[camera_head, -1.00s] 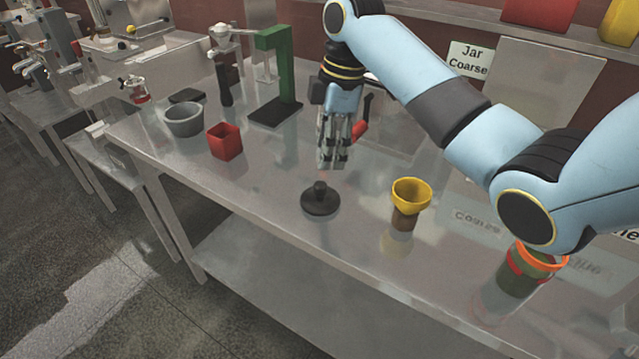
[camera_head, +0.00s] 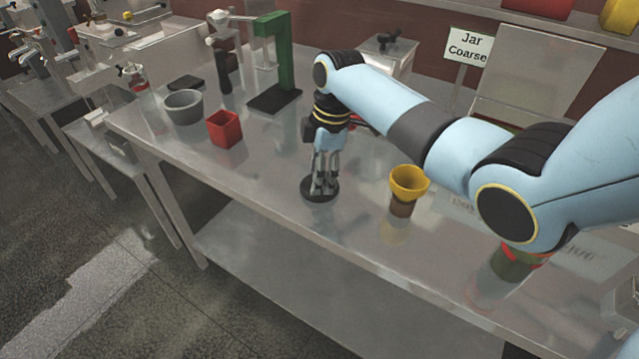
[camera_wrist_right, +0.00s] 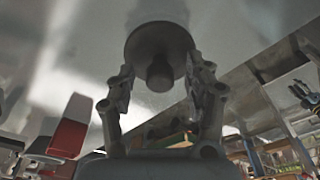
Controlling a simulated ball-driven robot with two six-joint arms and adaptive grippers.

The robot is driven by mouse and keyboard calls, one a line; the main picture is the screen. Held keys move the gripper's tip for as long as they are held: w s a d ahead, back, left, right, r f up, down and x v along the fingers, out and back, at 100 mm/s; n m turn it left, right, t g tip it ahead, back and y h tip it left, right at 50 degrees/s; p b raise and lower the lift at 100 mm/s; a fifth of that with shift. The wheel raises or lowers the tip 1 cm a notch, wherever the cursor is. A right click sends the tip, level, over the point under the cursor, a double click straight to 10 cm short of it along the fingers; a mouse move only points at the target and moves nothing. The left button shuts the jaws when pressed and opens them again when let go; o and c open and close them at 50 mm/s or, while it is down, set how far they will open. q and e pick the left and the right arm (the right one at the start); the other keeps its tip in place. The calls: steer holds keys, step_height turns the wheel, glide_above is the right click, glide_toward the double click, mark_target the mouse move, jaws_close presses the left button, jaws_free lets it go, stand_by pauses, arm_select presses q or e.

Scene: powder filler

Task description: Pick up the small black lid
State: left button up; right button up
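The small black lid (camera_head: 320,190) is a round disc with a knob on top. It lies on the metal table (camera_head: 262,212), near its front edge. My right gripper (camera_head: 320,188) points straight down over the lid and hides its knob in the head view. In the right wrist view the lid (camera_wrist_right: 158,42) shows with its knob pointing toward me. The right gripper's fingers (camera_wrist_right: 160,88) are spread apart there, one on each side of the knob, with a gap to it. My left gripper is not in view.
A yellow funnel on a brown jar (camera_head: 408,183) stands just right of the lid. A red cup (camera_head: 222,129), a grey bowl (camera_head: 183,107) and a green stand (camera_head: 283,60) are at the left.

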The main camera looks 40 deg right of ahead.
steer(key=c, duration=1)
steer(key=shift+o, duration=0.2)
steer(key=shift+r, duration=0.15)
